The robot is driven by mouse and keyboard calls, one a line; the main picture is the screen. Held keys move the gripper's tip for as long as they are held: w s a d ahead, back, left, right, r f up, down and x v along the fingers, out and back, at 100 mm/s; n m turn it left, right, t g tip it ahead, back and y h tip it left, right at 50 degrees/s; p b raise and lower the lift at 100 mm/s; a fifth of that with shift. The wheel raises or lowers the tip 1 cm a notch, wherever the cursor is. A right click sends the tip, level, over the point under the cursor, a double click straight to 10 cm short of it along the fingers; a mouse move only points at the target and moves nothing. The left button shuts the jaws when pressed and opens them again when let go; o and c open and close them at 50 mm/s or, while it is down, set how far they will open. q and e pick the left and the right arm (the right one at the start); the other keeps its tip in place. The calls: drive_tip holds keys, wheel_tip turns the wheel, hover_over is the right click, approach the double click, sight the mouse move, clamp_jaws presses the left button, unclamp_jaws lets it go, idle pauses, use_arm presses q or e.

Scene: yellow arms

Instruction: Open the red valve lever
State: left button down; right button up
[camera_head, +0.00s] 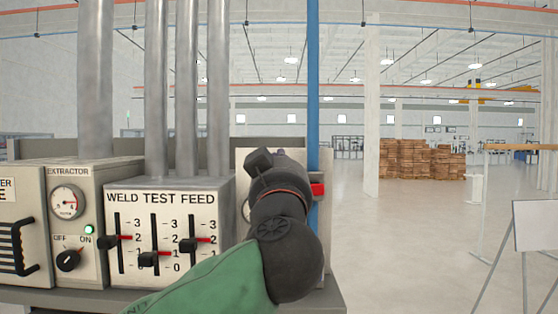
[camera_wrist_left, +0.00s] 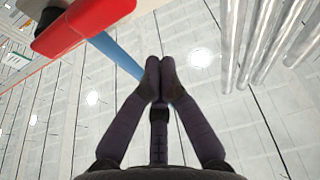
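The red valve lever (camera_head: 318,189) shows as a short red piece on the blue vertical pipe (camera_head: 313,80). In the head view my left arm and wrist hide part of the valve area. The blue pipe (camera_wrist_left: 117,54) runs behind my fingers. My left gripper (camera_wrist_left: 160,78) has its fingertips together with nothing visible between them. The red part lies to the left of the fingertips, apart from them in the picture. My right gripper is not in view.
A weld test feed panel (camera_head: 165,197) with sliders and an extractor box (camera_head: 70,190) stand left of my arm. Several grey vertical pipes (camera_head: 187,90) rise behind them. Open floor (camera_head: 410,240) lies to the right, with a white board (camera_head: 536,226) on a stand.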

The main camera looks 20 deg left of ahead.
use_arm(q)
drive_tip(key=f, duration=0.1)
drive_tip(key=w+f, duration=0.1)
drive_tip(key=f, duration=0.1)
drive_tip(key=shift+w+f, duration=0.2)
drive_tip(key=shift+f, duration=0.05)
idle(0.4)
